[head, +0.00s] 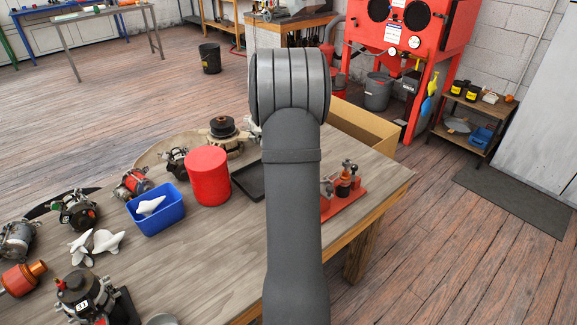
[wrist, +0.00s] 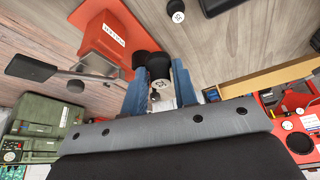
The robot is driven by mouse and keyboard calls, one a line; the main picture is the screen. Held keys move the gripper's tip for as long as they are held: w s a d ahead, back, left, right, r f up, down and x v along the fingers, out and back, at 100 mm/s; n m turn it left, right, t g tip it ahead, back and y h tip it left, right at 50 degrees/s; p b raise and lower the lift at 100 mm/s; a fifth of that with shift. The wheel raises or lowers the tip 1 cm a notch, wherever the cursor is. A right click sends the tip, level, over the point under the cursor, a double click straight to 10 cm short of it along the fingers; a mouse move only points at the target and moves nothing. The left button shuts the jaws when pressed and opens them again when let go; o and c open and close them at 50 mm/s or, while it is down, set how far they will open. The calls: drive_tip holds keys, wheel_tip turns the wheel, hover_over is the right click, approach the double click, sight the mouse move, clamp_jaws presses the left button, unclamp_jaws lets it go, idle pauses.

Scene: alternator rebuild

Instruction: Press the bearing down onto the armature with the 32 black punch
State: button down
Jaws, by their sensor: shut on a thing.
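My gripper (wrist: 160,80) has two blue fingers, seen in the wrist view and shut on a small black piece (wrist: 161,94) with a pale marked end, which looks like a black punch. Its number is too small to read. A larger black cylinder (wrist: 146,63) shows just beyond the fingertips, close to the red plate (wrist: 105,18); I cannot tell whether they touch. In the head view my arm hides the gripper. A red stand (head: 344,204) with short upright parts shows right of my arm. I cannot make out the bearing or the armature for certain.
Another black cylinder (wrist: 178,16) with a marked end stands on the table in the wrist view. In the head view a red canister (head: 208,176), a blue bin (head: 157,222) and several alternator parts fill the table's left. A cardboard box (head: 364,135) stands behind the table.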

wheel_tip(320, 180, up, 8)
hover_over(348, 161)
drive_tip(key=shift+a, duration=0.35)
drive_tip(key=shift+d+f, duration=0.1)
drive_tip(key=shift+f, duration=2.15)
drive_tip(key=shift+s+f, duration=0.1)
drive_tip(key=shift+f, duration=1.5)
idle(2.8)
